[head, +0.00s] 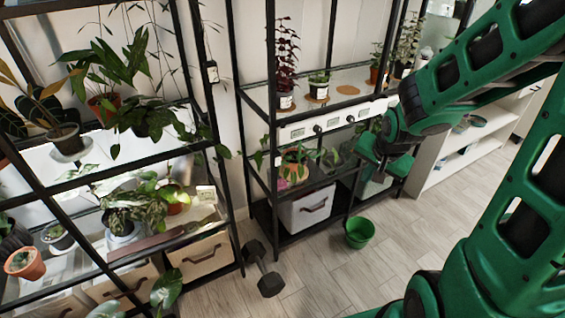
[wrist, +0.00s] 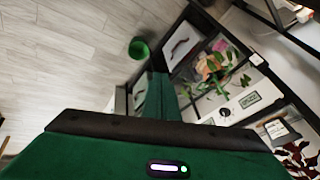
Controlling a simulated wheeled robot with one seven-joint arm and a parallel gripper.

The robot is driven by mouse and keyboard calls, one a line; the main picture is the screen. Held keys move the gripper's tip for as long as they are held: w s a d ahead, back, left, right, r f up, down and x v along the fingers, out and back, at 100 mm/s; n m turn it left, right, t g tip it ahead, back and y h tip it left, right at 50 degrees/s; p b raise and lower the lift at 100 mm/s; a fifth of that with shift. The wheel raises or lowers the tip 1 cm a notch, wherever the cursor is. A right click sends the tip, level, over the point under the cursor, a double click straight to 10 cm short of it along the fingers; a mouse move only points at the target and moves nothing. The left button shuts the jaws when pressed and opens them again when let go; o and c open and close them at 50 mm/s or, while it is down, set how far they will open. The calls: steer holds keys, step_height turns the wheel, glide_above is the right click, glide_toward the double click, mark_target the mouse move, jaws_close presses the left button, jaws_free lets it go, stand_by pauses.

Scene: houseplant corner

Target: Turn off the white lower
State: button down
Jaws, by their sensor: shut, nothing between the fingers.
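A white panel (head: 284,133) with grey label plates runs along the front of the middle rack, under its plant shelf. Two dark knobs, a left one (head: 317,129) and a right one (head: 350,119), stick out of it. In the wrist view a dark knob (wrist: 225,112) and a grey label plate (wrist: 247,98) show right of my fingers. My gripper (head: 371,158) is shut and empty, in front of the rack's right part and a little below the panel. I cannot tell which part is the "white lower", nor whether anything is on or off.
A green bucket (head: 360,232) and a dark dumbbell (head: 264,268) are on the wooden floor. A grey-white bin (head: 305,210) stands in the rack's bottom. Potted plants fill the left rack. A small white box (head: 206,193) sits on its lower shelf. Floor at right centre is clear.

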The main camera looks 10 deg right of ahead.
steer(key=w+a+f+m+t+y, duration=0.2)
steer(key=w+a, duration=0.3)
steer(key=a, duration=0.2)
steer(key=w+a+f+m+t+y, duration=0.2)
steer(key=w+a+m, duration=0.1)
steer(key=w+a, duration=0.3)
steer(key=a, duration=0.2)
steer(key=shift+w+a+t, duration=0.25)
steer(key=shift+a+t, duration=0.05)
steer(key=shift+t, duration=0.1)
steer(key=shift+w, duration=0.1)
glide_toward(278, 161)
step_height(278, 161, down, 4)
steer(key=w, duration=0.3)
steer(key=shift+w+a+r, duration=0.1)
steer(key=shift+w+a, duration=0.35)
steer(key=shift+w, duration=0.2)
